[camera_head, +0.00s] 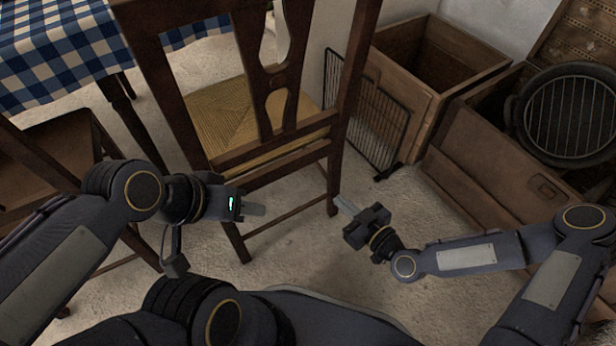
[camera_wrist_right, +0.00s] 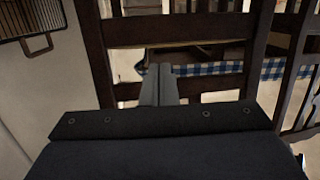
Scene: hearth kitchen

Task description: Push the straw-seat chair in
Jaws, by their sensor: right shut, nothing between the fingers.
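The straw-seat chair (camera_head: 237,112) stands with its dark wooden back toward me and its woven seat beyond. In the right wrist view its dark back frame (camera_wrist_right: 187,27) fills the middle. My left gripper (camera_head: 254,209) is just in front of the chair's lower back, left of centre; the gap between its fingers cannot be made out. My right gripper (camera_head: 345,204) is near the chair's right rear leg, and its fingers are shut with nothing between them. It also shows in the right wrist view (camera_wrist_right: 160,78). Whether either gripper touches the chair is unclear.
A table with a blue-checked cloth (camera_head: 50,45) is at the upper left. Another wooden chair (camera_head: 40,160) stands at the left. Pale floor (camera_head: 300,262) is open in front.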

